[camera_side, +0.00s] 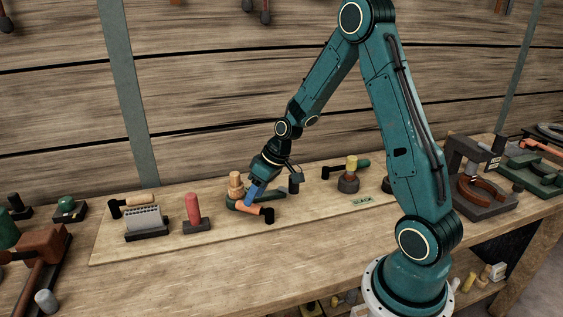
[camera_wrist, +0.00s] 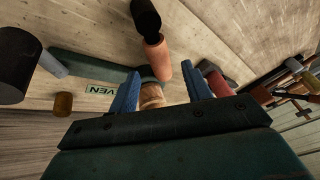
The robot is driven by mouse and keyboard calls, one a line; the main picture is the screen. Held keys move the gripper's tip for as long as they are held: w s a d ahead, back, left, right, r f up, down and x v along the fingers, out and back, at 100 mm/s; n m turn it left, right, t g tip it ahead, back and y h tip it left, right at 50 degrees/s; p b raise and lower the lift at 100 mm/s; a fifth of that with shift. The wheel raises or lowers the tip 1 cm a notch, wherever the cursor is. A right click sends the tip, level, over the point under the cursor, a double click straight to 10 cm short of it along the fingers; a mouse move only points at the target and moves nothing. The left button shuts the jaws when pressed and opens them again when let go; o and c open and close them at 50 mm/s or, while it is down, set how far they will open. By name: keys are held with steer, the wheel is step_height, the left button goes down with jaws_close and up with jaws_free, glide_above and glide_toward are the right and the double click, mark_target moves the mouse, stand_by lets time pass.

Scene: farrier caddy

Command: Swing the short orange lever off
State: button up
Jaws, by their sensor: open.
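The short orange lever (camera_side: 254,209) has a black end and sticks out to the right from a green base near the wooden knob (camera_side: 235,184). In the wrist view the lever (camera_wrist: 156,57) points up and away, just beyond the fingertips. My gripper (camera_side: 249,199) reaches down at the lever's root, its blue fingers apart. In the wrist view my gripper (camera_wrist: 160,80) has one finger on each side of the tan wooden knob (camera_wrist: 151,96). I cannot tell whether either finger touches the knob or the lever.
A red upright block (camera_side: 192,208) and a grey finned piece (camera_side: 143,220) stand to the left. A yellow-topped post (camera_side: 350,173) stands to the right. A label reading EVEN (camera_wrist: 100,89) lies near the green bar (camera_wrist: 88,66). The front of the board is mostly clear.

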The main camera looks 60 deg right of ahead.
mark_target(255, 211)
steer(key=shift+x, duration=1.75)
jaws_close()
